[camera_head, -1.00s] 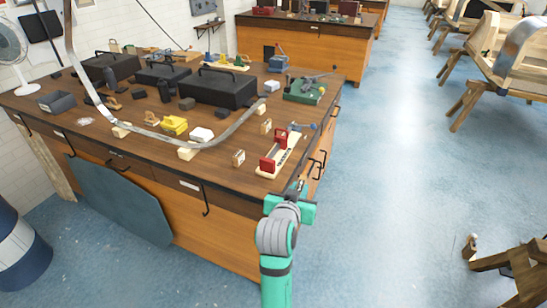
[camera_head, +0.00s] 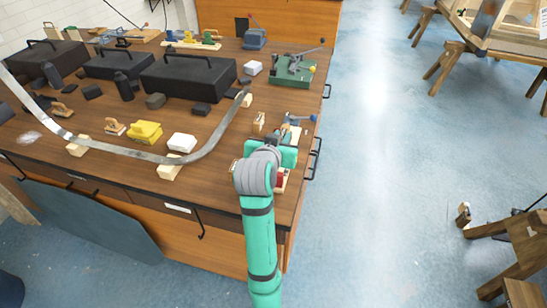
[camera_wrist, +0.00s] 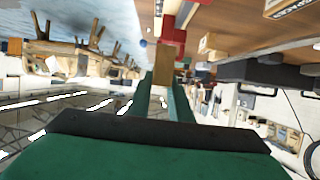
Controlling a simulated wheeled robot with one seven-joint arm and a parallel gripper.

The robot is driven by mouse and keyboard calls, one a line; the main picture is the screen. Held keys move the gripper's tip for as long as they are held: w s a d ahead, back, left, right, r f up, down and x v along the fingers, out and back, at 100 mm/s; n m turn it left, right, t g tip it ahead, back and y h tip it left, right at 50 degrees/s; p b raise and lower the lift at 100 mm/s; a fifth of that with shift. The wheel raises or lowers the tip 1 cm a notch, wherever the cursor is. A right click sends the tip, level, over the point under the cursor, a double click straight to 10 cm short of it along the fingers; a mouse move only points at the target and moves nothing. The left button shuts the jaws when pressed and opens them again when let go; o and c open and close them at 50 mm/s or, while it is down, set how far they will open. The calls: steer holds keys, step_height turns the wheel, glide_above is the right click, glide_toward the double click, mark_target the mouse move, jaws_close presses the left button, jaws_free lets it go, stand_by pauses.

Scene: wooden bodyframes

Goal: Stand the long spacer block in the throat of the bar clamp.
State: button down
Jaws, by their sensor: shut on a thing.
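My gripper (camera_head: 284,138) is over the right front corner of the bench. In the wrist view its fingers (camera_wrist: 165,88) are shut on a plain wooden block (camera_wrist: 164,62), which looks like the long spacer block. The bar clamp has red jaws, which show just beyond the held block in the wrist view (camera_wrist: 171,28). In the head view my gripper and wrist cover most of the clamp; a red part (camera_head: 281,181) shows below them. I cannot tell whether the block is inside the throat or touching a jaw.
A small wooden block (camera_head: 259,121) stands left of the clamp; a labelled block shows in the wrist view (camera_wrist: 285,7). A curved metal strip (camera_head: 215,140) on wooden supports, a white box (camera_head: 182,142) and a yellow object (camera_head: 145,132) lie left. A green fixture (camera_head: 292,70) is behind.

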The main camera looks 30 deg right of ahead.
step_height(320, 180, down, 5)
steer(key=shift+w+a+f, duration=0.1)
steer(key=shift+w+f, duration=0.05)
steer(key=shift+f, duration=2.2)
steer(key=shift+f, duration=0.15)
steer(key=c, duration=1.6)
jaws_free()
steer(key=shift+s+a+r, duration=0.15)
steer(key=shift+s+r, duration=0.05)
steer(key=shift+r, duration=0.05)
steer(key=v, duration=1.1)
steer(key=shift+s+a+r, duration=0.15)
steer(key=shift+s+r, duration=0.05)
